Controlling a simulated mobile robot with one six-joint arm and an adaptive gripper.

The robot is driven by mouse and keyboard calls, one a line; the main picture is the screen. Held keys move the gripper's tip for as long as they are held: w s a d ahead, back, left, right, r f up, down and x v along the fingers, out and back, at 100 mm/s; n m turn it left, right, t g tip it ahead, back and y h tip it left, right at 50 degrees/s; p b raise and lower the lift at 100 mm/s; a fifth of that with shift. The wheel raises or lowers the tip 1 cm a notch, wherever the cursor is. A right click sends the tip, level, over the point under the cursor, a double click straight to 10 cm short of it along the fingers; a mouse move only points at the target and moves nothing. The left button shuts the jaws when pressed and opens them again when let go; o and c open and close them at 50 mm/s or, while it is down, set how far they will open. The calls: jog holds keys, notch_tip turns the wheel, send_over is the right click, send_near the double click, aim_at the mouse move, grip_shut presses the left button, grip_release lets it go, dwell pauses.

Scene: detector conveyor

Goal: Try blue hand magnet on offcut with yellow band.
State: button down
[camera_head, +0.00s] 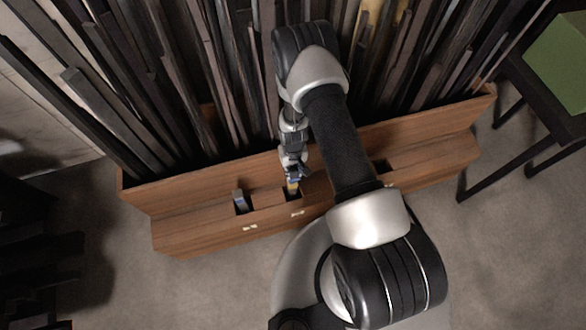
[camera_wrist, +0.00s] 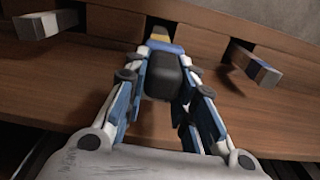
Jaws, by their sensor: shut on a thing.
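My gripper (camera_wrist: 160,95) is shut on the blue hand magnet, which has a dark grey body (camera_wrist: 162,76) and a blue end (camera_wrist: 165,47). In the head view my gripper (camera_head: 292,174) is over the middle slot of the wooden rack. The offcut with the yellow band (camera_wrist: 160,33) stands in that slot, straight beyond the magnet's blue end; its yellow also shows in the head view (camera_head: 293,188). Magnet and offcut look touching or nearly so; I cannot tell which. Much of the offcut is hidden behind the magnet.
The wooden rack (camera_head: 200,235) holds another offcut (camera_head: 240,201) in its left slot. The wrist view shows one offcut on the right (camera_wrist: 255,67) and one on the left (camera_wrist: 47,24). Long dark bars (camera_head: 130,85) crowd the back. A green-topped stand (camera_head: 555,60) is at right.

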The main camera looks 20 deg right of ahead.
jog(key=shift+r+p, duration=1.85)
jog(key=shift+r, duration=1.2)
jog(key=shift+r, duration=0.1)
